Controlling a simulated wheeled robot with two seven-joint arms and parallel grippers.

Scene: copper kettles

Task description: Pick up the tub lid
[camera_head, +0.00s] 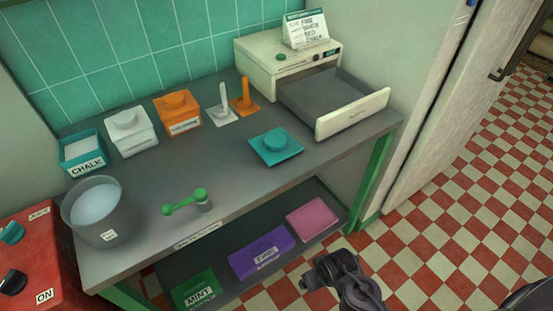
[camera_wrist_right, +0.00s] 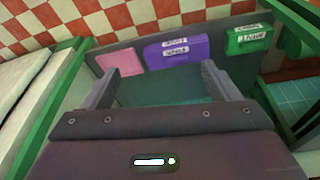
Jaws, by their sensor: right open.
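The teal lid (camera_head: 275,147), a square plate with a round knob, lies flat on the grey counter in front of the open drawer. A teal tub marked CHALK (camera_head: 82,154) stands open at the counter's left back, with pale contents. My right gripper (camera_head: 318,272) is in front of the counter's edge, below and right of the lid, apart from it. In the right wrist view my right gripper (camera_wrist_right: 165,85) has its fingers spread wide. A dark teal area shows between them; I cannot tell what it is. My left gripper is not in view.
The drawer (camera_head: 350,115) of the cream machine (camera_head: 270,65) juts out behind the lid. White (camera_head: 130,130) and orange (camera_head: 178,112) lidded tubs, two scoops, a green-handled tool (camera_head: 185,202) and a bucket (camera_head: 95,212) stand leftward. Boxes including a purple one (camera_head: 262,252) sit on the lower shelf.

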